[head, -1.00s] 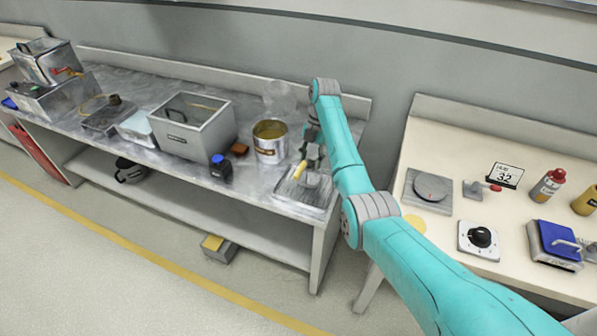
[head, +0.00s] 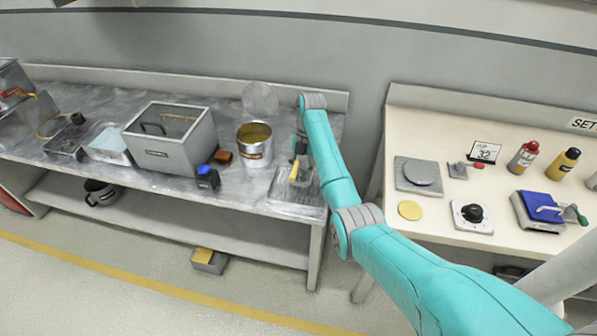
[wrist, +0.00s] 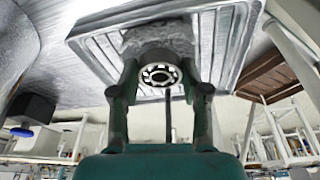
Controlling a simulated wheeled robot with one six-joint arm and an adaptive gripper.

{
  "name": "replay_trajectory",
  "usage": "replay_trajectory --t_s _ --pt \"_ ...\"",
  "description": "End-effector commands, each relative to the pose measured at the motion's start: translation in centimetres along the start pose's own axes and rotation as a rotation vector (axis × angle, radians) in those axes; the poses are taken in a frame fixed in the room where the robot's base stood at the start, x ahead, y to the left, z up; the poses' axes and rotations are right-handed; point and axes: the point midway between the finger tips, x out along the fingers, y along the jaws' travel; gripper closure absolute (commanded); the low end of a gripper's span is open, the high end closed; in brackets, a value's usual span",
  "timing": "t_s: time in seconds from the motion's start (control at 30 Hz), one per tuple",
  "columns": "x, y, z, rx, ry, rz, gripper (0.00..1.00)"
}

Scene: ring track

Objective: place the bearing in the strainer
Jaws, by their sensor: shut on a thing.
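The bearing (wrist: 160,75), a small metal ring with balls showing, is between the fingertips of my gripper (wrist: 158,82) in the wrist view. My gripper is shut on it. A grey rounded body sits directly behind the bearing, over a grooved metal tray (wrist: 220,50). In the head view my gripper (head: 302,160) is above the grooved tray (head: 285,208) at the bench's right end, and the bearing is too small to make out. I cannot identify the strainer surely; a pale, see-through round thing (head: 260,97) stands behind the metal can.
An open metal can (head: 254,155) stands left of my gripper. Further left are a blue-capped bottle (head: 207,177) and a grey box (head: 165,150). A yellow-handled tool (head: 294,170) is by the tray. A gap separates this bench from the cream table (head: 440,225).

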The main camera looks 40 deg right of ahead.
Motion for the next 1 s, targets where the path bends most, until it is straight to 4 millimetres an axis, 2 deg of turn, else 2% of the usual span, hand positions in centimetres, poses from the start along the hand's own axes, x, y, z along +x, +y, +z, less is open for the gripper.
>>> replay_trajectory --t_s 0.03,0.6,0.63,0.7,1.0 --pt "1.5 -0.6 -0.1 0.009 0.012 -0.015 1.00" --pt "2.6 -0.7 0.3 0.012 0.010 -0.016 1.00" --pt "2.7 -0.7 0.3 0.012 0.010 -0.016 0.43" --pt "2.7 -0.7 0.3 0.012 0.010 -0.016 0.29" --pt "2.5 -0.6 0.3 0.009 0.012 -0.015 0.29"
